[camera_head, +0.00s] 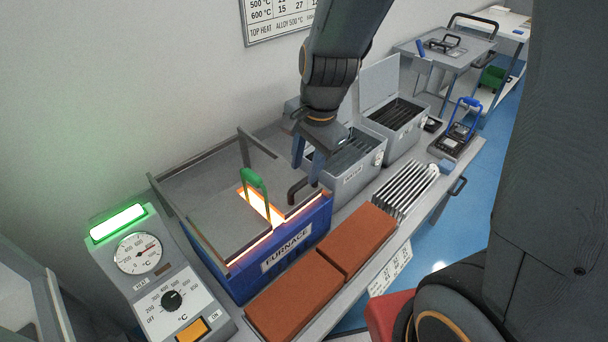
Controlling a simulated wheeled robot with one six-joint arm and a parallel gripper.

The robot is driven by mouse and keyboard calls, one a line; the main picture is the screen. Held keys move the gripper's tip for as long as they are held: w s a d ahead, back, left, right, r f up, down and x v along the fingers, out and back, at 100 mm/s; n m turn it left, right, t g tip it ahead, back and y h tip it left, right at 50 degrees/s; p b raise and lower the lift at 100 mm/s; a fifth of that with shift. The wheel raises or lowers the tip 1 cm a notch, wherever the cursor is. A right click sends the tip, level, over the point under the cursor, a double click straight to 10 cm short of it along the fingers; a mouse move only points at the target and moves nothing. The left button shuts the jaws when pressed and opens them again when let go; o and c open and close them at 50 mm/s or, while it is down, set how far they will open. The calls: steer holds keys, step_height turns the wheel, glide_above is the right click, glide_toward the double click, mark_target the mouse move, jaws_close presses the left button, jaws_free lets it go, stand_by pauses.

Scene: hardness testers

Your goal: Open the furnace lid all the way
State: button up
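The blue furnace (286,258), with its name on the front, stands in the left middle of the bench. Its grey lid (210,213) lies flat on top between raised rails. The lid carries an upright green handle (256,186). A narrow glowing orange opening (260,205) shows beside the handle, so the lid is partly open. My gripper (307,168) points down to the right of the green handle, apart from it, near the furnace's back right corner. Its two blue fingers are spread, and I see nothing held between them.
A dark bent handle (298,190) is just below my gripper. Grey open boxes (358,176) stand to its right. Orange-brown bricks (295,298) and metal bars (405,188) lie along the front. A control panel (160,275) with dials stands left. The wall is close behind.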

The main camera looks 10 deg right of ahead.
mark_target(302, 181)
steer(key=shift+w+a+f, duration=0.1)
steer(key=shift+w+f, duration=0.1)
steer(key=shift+f, duration=0.85)
steer(key=shift+w+a+f, duration=0.1)
steer(key=shift+w+f, duration=0.05)
steer(key=shift+f, duration=0.85)
jaws_close()
